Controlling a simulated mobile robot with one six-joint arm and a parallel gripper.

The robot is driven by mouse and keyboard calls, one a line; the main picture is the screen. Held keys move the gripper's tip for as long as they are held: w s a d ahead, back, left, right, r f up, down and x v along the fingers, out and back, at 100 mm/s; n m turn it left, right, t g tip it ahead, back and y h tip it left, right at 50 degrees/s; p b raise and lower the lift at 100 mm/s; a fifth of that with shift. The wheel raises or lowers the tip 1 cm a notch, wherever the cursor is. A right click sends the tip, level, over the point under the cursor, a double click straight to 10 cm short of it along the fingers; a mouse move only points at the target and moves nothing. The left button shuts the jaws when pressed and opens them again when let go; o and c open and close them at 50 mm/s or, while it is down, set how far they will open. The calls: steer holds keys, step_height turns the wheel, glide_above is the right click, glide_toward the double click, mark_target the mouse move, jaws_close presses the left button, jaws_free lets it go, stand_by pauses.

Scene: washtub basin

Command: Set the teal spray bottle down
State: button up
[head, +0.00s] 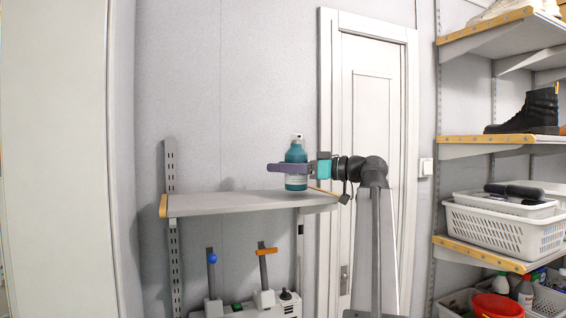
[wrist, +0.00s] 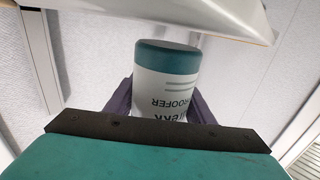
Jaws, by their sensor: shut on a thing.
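The teal spray bottle (head: 296,156) has a white cap and a pale label. It stands upright in my gripper (head: 290,168), whose purple fingers are shut around its body. In the head view its base is at the right part of a grey wall shelf (head: 225,203); I cannot tell whether it touches the shelf. In the wrist view the bottle (wrist: 166,75) shows upside down, its teal base toward the top of the picture, between the two purple fingers. The shelf edge (wrist: 190,22) shows beyond the base there. The bottle's top is hidden in the wrist view.
The grey shelf is bare to the left of the bottle. Below it are a blue-knobbed lever (head: 211,258) and an orange-handled lever (head: 267,252). A white door (head: 368,130) is behind my arm. Shelves at the right hold a black boot (head: 528,108) and a white basket (head: 505,228).

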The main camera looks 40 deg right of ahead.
steer(key=shift+f, duration=0.3)
steer(key=shift+f+b, duration=0.4)
steer(key=shift+f, duration=0.2)
stand_by(0.6)
steer(key=o, duration=1.5)
steer(key=shift+s, duration=0.1)
steer(key=b+v, duration=0.3)
steer(key=v, duration=1)
steer(key=shift+s+d, duration=0.1)
steer(key=shift+s, duration=0.2)
steer(key=shift+s, duration=0.1)
